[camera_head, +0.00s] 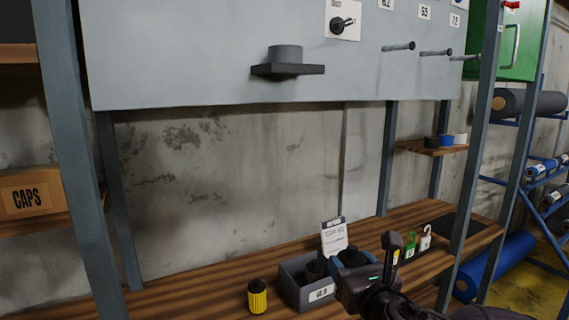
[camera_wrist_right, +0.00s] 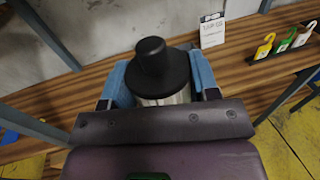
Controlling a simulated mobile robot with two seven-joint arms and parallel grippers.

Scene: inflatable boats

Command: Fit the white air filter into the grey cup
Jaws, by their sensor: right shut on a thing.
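In the head view my right gripper (camera_head: 352,259) is low over the bench, below and right of the cup; the filter is mostly hidden there. My left gripper is not in view.
A grey bin (camera_head: 293,288) with dark items stands on the wooden bench (camera_head: 200,296), a yellow filter (camera_head: 257,297) left of it. A card (camera_head: 334,238) stands behind. An upright post (camera_head: 477,140) stands right.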

